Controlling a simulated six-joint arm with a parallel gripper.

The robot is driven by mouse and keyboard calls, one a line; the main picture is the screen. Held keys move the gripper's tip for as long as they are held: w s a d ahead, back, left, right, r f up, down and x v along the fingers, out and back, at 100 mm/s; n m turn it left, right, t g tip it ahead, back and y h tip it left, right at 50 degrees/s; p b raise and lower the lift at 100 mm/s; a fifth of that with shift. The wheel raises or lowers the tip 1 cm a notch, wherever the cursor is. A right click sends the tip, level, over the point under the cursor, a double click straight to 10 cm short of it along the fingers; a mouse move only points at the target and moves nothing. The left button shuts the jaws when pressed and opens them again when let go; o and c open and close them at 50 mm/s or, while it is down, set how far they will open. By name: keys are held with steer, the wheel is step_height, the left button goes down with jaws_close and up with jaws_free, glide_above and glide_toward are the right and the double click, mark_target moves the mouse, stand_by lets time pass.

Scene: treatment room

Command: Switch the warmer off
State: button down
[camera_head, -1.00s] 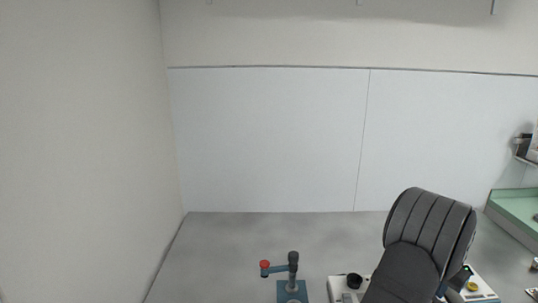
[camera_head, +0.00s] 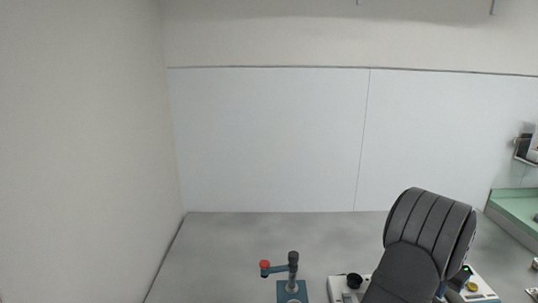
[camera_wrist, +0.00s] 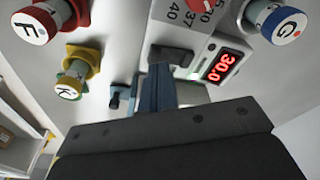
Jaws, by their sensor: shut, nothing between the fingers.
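The warmer (camera_wrist: 203,58) is a white housing in the upper middle of the wrist view. Its red display (camera_wrist: 222,65) is lit and reads 30.0. Printed numbers including 37 and 40 stand beside a red part (camera_wrist: 203,4) at the top edge. A dark block (camera_wrist: 172,57) sits left of the display; I cannot tell whether it is a switch. My gripper (camera_wrist: 159,75) shows as blue fingers, shut and empty, reaching up to the dark block. I cannot tell whether they touch it. In the head view, my arm hides most of this area.
Capped pieces marked F (camera_wrist: 38,22), K (camera_wrist: 72,82) and G (camera_wrist: 283,22) surround the warmer. A small dark lever (camera_wrist: 122,95) stands left of my fingers. In the head view, a teal stand with a red knob (camera_head: 265,264) is at left, and a green tray (camera_head: 515,205) at right.

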steer(key=shift+f, duration=0.85)
stand_by(0.3)
steer(key=shift+r, duration=3.5)
steer(key=shift+f, duration=3.55)
steer(key=shift+r, duration=0.2)
